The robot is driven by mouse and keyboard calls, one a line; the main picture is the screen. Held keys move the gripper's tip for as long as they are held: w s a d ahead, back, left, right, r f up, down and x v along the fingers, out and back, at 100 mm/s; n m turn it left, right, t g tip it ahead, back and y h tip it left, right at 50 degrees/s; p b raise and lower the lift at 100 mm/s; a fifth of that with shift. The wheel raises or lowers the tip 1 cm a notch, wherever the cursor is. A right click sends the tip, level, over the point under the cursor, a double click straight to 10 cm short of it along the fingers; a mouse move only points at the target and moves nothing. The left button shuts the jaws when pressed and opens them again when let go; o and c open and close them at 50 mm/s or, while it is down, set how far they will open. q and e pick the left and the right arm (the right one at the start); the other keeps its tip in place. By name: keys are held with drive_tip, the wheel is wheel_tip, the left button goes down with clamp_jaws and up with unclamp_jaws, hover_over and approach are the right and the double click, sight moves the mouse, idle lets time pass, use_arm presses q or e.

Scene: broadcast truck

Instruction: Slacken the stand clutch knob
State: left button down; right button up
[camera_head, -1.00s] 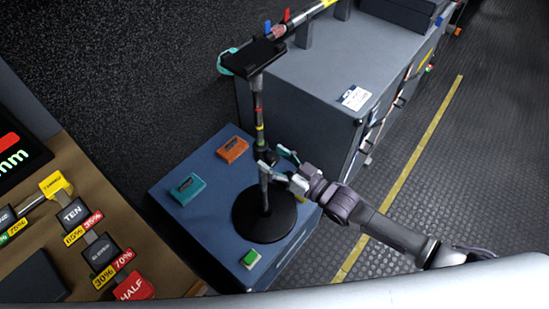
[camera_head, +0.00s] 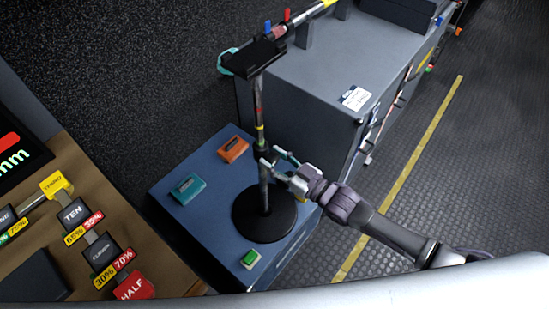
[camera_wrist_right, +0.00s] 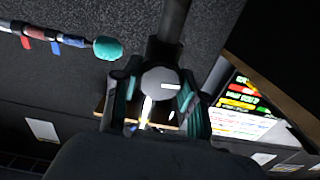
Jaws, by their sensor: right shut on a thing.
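A stand rises from a round black base (camera_head: 264,216) on a blue case, with a thin upright pole (camera_head: 264,187) and a dark clutch collar partway up. My right gripper (camera_head: 272,160) reaches in from the right at the collar's height. In the right wrist view, the round grey clutch knob (camera_wrist_right: 160,84) with a small white mark sits between the two fingers of my right gripper (camera_wrist_right: 158,95), which is shut on it. In the head view the fingers mostly hide the knob. My left gripper is not in view.
The blue case (camera_head: 215,222) also bears a teal box (camera_head: 187,188), an orange box (camera_head: 232,149) and a green-topped block (camera_head: 250,259). A large grey cabinet (camera_head: 330,80) stands close behind the gripper. A pole with a teal end (camera_wrist_right: 107,48) rests atop the stand.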

drive_tip(key=n, duration=0.5)
drive_tip(key=shift+f, duration=0.1)
drive_tip(key=shift+n, duration=0.4)
drive_tip(key=o, duration=1.1)
drive_tip(key=shift+o, duration=0.2)
drive_tip(key=v, duration=1.2)
